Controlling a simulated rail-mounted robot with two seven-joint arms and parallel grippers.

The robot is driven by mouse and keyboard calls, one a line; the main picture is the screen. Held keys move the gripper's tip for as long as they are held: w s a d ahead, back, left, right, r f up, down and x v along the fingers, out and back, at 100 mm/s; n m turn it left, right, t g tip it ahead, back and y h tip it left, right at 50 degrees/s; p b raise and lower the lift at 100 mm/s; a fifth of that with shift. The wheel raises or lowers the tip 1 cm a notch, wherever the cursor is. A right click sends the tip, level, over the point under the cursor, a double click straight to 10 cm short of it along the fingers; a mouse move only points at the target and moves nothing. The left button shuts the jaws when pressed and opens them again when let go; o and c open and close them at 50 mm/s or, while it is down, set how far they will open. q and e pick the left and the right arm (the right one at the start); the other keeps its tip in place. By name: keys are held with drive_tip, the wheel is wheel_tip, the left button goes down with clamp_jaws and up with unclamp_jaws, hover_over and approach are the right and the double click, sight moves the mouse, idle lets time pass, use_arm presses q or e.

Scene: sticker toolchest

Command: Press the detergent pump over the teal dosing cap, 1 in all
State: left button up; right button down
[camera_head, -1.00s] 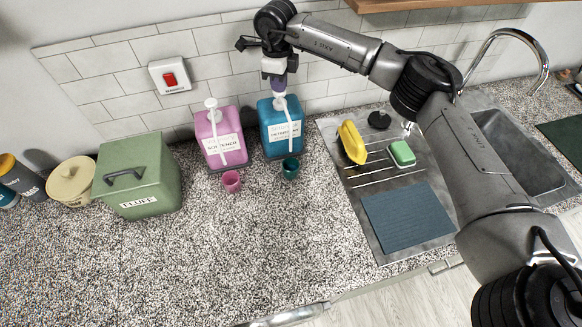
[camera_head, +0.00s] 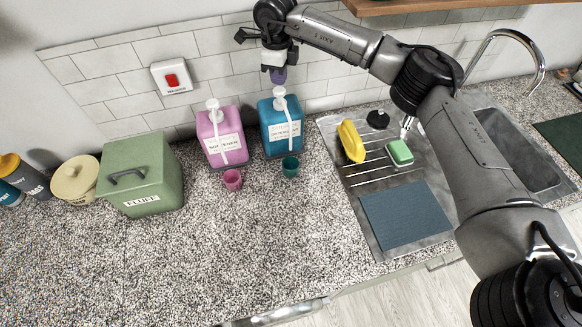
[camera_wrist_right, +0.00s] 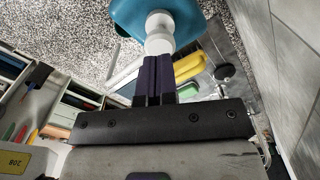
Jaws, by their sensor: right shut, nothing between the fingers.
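The blue detergent bottle (camera_head: 283,128) stands on the counter against the tiled wall. Its white pump (camera_head: 280,97) is upright, and the pump head (camera_wrist_right: 160,24) also shows in the right wrist view. The teal dosing cap (camera_head: 290,166) stands on the counter in front of the bottle, below the spout. My right gripper (camera_head: 278,75) is shut and empty, just above the pump head with a small gap in the head view. In the right wrist view its dark fingers (camera_wrist_right: 154,80) lie together near the pump head. My left gripper is in neither view.
A pink softener bottle (camera_head: 221,137) with its own white pump stands to the left, a pink cap (camera_head: 232,180) before it. A green box (camera_head: 140,175) is farther left. A yellow item (camera_head: 351,142) and green sponge (camera_head: 399,152) lie by the sink. The front counter is clear.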

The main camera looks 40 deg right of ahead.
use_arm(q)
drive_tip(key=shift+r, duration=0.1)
use_arm(e)
drive_tip(key=shift+r, duration=0.1)
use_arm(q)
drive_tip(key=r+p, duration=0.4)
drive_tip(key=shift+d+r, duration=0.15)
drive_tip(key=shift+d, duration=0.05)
use_arm(e)
wheel_tip(320, 180, up, 6)
drive_tip(key=shift+f, duration=0.1)
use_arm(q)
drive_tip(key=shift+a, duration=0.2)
